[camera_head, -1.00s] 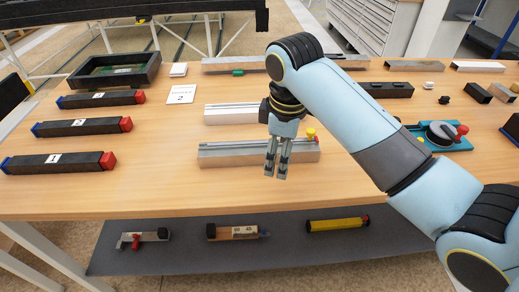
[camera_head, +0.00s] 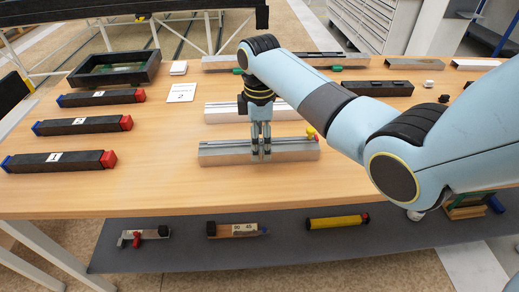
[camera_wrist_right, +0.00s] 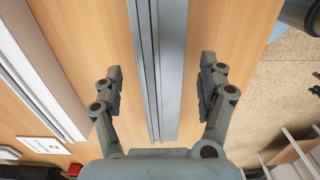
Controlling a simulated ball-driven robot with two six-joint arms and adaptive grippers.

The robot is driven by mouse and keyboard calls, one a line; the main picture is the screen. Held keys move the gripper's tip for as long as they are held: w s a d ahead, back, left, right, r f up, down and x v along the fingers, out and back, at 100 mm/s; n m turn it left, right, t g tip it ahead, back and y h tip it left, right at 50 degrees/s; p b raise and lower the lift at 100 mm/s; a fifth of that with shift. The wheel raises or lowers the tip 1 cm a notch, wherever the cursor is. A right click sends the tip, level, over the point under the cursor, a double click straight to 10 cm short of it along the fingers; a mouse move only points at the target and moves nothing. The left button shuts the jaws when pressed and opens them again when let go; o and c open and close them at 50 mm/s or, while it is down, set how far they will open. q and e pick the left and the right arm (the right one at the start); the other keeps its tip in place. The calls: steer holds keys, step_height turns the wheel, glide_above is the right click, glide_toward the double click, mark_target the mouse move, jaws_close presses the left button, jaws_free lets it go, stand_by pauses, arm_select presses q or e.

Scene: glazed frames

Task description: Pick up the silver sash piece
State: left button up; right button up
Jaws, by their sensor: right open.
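The silver sash piece (camera_head: 222,152) is a long grooved bar lying flat across the front of the table, with a small yellow and red part at its right end. My right gripper (camera_head: 261,154) points down over the middle of the bar. In the right wrist view the bar (camera_wrist_right: 168,60) runs lengthwise between the two fingers of the gripper (camera_wrist_right: 160,82). The fingers are spread, with a visible gap on each side, and hold nothing. My left gripper is not in view.
A white bar (camera_head: 222,113) lies just behind. Black bars with red and blue ends (camera_head: 62,161) lie at left, near a card (camera_head: 181,93) and a black tray (camera_head: 115,70). Tools lie on the lower shelf (camera_head: 185,257). Bare table lies between the black bars and the silver one.

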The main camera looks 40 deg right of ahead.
steer(key=shift+f, duration=1.35)
steer(key=shift+r, duration=0.1)
steer(key=c, duration=1.3)
